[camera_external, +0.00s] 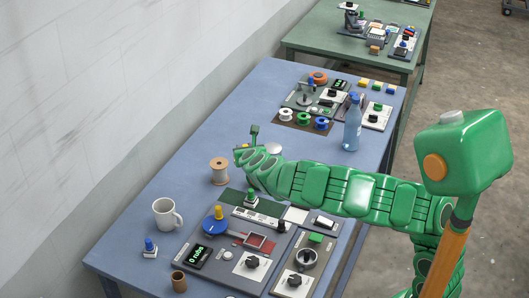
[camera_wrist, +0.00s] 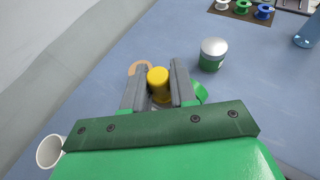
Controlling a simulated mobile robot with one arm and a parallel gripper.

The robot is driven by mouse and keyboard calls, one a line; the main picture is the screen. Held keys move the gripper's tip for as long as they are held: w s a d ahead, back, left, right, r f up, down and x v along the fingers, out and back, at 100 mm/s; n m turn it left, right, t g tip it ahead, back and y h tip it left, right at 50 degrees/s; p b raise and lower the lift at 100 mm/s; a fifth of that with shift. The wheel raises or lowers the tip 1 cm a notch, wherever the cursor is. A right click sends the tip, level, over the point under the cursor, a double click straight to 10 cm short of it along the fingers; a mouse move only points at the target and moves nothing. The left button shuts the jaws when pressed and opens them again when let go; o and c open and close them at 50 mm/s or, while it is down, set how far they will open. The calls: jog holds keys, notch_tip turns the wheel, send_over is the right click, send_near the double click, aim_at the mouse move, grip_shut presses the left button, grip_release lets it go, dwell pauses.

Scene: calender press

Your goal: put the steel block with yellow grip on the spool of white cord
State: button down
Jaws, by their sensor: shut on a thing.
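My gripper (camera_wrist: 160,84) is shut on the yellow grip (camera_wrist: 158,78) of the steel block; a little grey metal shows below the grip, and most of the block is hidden. In the external view my gripper (camera_external: 243,150) is over the blue table, a little right of and behind the spool of white cord (camera_external: 219,171). The held block cannot be made out there. The spool stands upright with pale wooden ends. In the wrist view its tan rim (camera_wrist: 137,67) shows just beyond the left finger, partly hidden by finger and grip. Whether block and spool touch cannot be told.
A silver-topped green can (camera_wrist: 213,54) stands close to the right finger. A white mug (camera_external: 166,214) and a control panel (camera_external: 190,235) with knobs are nearer the front. Small coloured spools (camera_external: 304,118) and a blue bottle (camera_external: 352,122) stand farther back. The table left of the spool is clear.

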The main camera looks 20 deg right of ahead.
jog(key=shift+w+d+r, duration=0.25)
jog(key=shift+w+r, duration=0.7)
send_over(219, 163)
jog(key=s, duration=0.1)
jog(key=f, duration=0.7)
jog(key=shift+s+d+f, duration=0.15)
jog(key=shift+d+f, duration=0.25)
jog(key=shift+w+a+f, duration=0.2)
jog(key=shift+w+f, duration=0.15)
jog(key=shift+f, duration=0.15)
jog(key=shift+w+a+f, duration=0.2)
jog(key=shift+w+f, duration=0.15)
jog(key=shift+f, duration=1.5)
jog(key=shift+f, duration=0.1)
jog(key=c, duration=0.9)
grip_release()
